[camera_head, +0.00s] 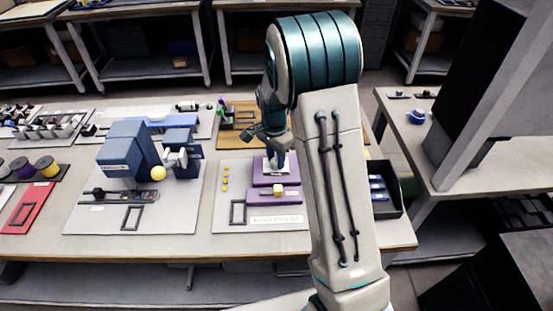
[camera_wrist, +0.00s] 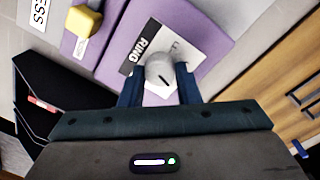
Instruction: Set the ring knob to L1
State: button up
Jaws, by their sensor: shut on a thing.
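The ring knob (camera_wrist: 161,72) is a light grey round knob with a dark pointer line. It sits on a white label plate marked RING (camera_wrist: 141,47) on the purple press (camera_wrist: 211,25). In the wrist view my gripper (camera_wrist: 160,82) has its two dark blue fingers on either side of the knob, shut on it. The letter L shows beside the knob; the rest of the scale is covered, so I cannot tell the setting. In the head view my gripper (camera_head: 277,160) reaches down onto the purple press (camera_head: 263,179), and the knob is hidden.
A yellow button block (camera_wrist: 83,21) sits on the press near the knob. A black bin (camera_head: 386,206) with blue parts stands right of the press. A blue machine (camera_head: 130,150) with a yellow ball stands to the left. A wooden board (camera_head: 237,135) lies behind.

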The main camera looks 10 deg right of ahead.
jog(key=n+b, duration=0.1)
jog(key=n, duration=0.4)
jog(key=shift+n, duration=0.3)
jog(key=n+b, duration=0.1)
jog(key=n, duration=0.4)
jog(key=shift+t, duration=0.3)
jog(key=n, duration=0.5)
jog(key=shift+s+a+n+b, duration=0.1)
jog(key=shift+n+b, duration=0.3)
jog(key=n, duration=0.4)
jog(key=shift+n, duration=0.4)
jog(key=o, duration=1)
jog(key=shift+c, duration=0.2)
jog(key=shift+r, duration=0.1)
